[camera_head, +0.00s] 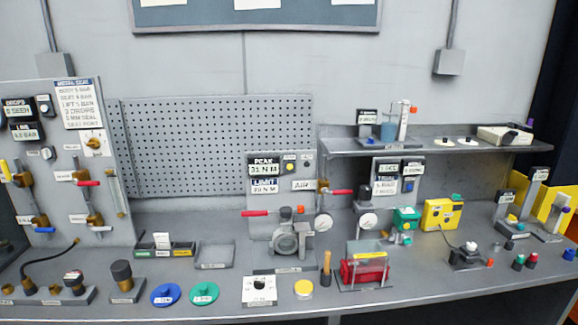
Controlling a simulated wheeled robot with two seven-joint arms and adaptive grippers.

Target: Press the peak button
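A grey upright panel (281,205) stands at the middle of the bench. Its upper display is labelled PEAK (263,166) and seems to read 31 N M. A LIMIT display (264,186) sits below it. A small round yellow button (290,168) is just right of the PEAK display, with a small label above it that is too small to read. Nothing covers the button. Neither of my grippers shows in the head view.
In front of the panel are a round grey valve body (287,244) and a red lever handle (255,213). A red actuator (364,270), a yellow disc (303,287) and a wooden-handled tool (326,266) stand nearer the front edge. A shelf (440,147) overhangs at right.

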